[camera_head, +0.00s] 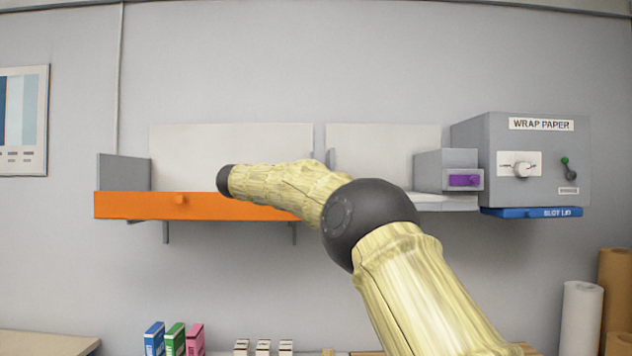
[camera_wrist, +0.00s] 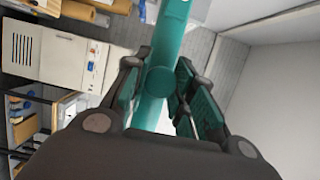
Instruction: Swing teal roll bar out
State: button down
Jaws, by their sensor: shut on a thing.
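The teal roll bar (camera_wrist: 170,35) runs from the top of the wrist view down between the fingers of my gripper (camera_wrist: 162,66). A round teal end or knob shows on it between the fingers. My gripper is shut on the bar, with dark fingers on both sides of it. The lower part of the bar is hidden behind the gripper body. In the head view neither the teal bar nor my gripper shows; my arm reaches up and left across the shelf.
An orange-fronted shelf (camera_head: 140,206) hangs on the wall. A grey wrap paper box (camera_head: 548,180) with a blue slot lid (camera_head: 530,212) is at right, beside a purple-handled drawer (camera_head: 465,181). Paper rolls (camera_head: 582,318) stand lower right. A white cabinet (camera_wrist: 50,55) shows in the wrist view.

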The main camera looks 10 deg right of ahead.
jog(key=shift+d+r, duration=0.1)
jog(key=shift+r, duration=0.1)
jog(key=c, duration=1.5)
grip_release()
jog(key=shift+c, duration=0.2)
jog(key=o, duration=0.4)
jog(key=shift+w+d+f, duration=0.1)
jog(key=shift+w+f, duration=0.05)
jog(key=shift+f, duration=0.05)
jog(key=s+a, duration=0.1)
jog(key=a, duration=1.1)
jog(key=shift+s, duration=0.35)
